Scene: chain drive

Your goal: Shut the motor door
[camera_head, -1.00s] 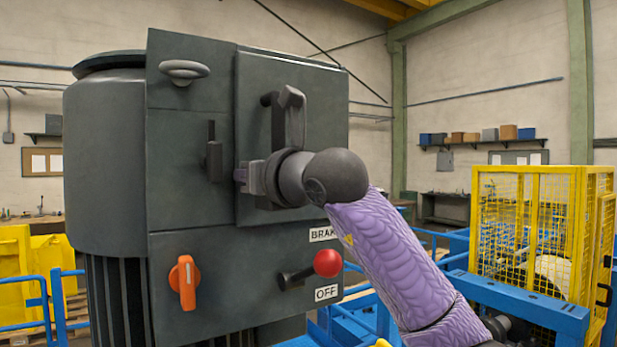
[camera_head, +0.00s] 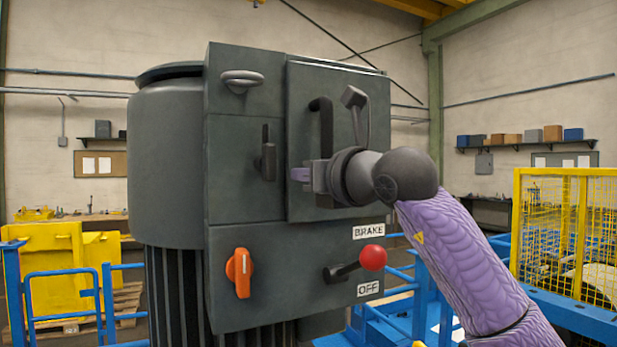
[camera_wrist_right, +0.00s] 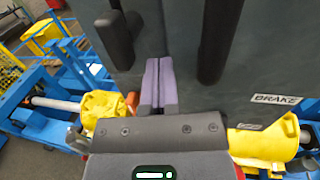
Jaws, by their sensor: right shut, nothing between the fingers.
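The motor door (camera_head: 345,190) is the dark grey panel with a black upright handle (camera_head: 322,125) on the upper right of the motor housing (camera_head: 235,195). The door stands nearly flush with the housing; I cannot tell whether a small gap is left. Contact with the door cannot be told. My left gripper is not in view.
Below the door are an orange rotary switch (camera_head: 239,272) and a red-knobbed lever (camera_head: 372,257) between the BRAKE and OFF labels. A yellow mesh cage (camera_head: 570,225) stands right; blue railings (camera_head: 75,290) stand left.

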